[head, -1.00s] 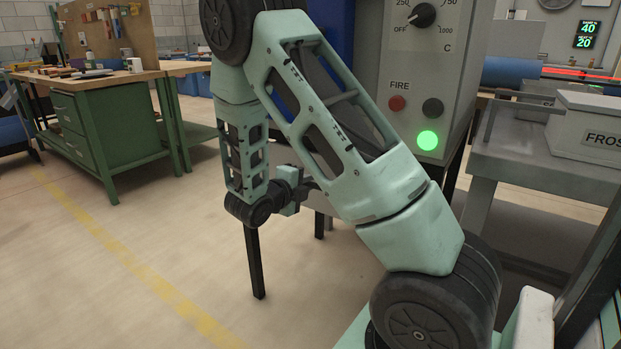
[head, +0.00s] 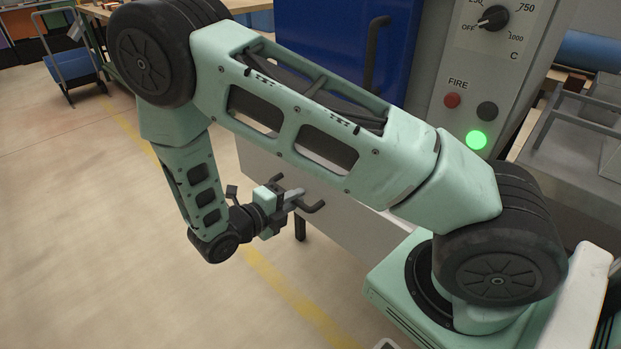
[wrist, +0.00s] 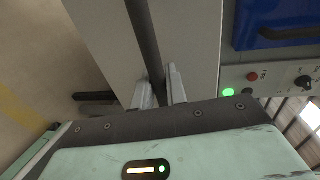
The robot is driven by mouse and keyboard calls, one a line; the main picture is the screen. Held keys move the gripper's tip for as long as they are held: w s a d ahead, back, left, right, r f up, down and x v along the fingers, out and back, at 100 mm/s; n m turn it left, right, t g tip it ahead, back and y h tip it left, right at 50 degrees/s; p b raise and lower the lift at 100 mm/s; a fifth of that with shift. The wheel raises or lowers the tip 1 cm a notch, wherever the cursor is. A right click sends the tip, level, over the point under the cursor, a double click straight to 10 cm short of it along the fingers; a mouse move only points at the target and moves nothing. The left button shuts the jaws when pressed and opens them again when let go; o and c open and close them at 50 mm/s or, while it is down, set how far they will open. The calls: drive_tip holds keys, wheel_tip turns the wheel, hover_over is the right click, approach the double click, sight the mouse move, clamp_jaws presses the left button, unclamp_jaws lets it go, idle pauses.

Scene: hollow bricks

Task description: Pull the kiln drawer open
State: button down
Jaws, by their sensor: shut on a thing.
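The kiln drawer has a plain pale grey front (head: 345,212), partly hidden behind my arm in the head view. It also fills the upper middle of the wrist view (wrist: 105,35). Its handle is a dark bar (head: 313,207), and in the wrist view the bar (wrist: 146,45) runs down between my two fingers. My gripper (head: 293,195) is shut on this handle (wrist: 158,88). I cannot tell how far the drawer stands out from the kiln.
The kiln's blue door (head: 335,40) is above the drawer. A grey control panel with a dial (head: 493,18) and a lit green button (head: 477,140) is at the right. Open floor (head: 75,230) lies to the left. A blue cart (head: 72,65) stands far back.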

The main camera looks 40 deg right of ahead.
drive_tip(key=shift+f+v, duration=0.25)
drive_tip(key=shift+v, duration=0.9)
drive_tip(key=c, duration=1.5)
unclamp_jaws()
drive_tip(key=shift+a, duration=0.15)
drive_tip(key=p+v, duration=0.1)
drive_tip(key=v, duration=1.6)
drive_tip(key=shift+s, duration=0.15)
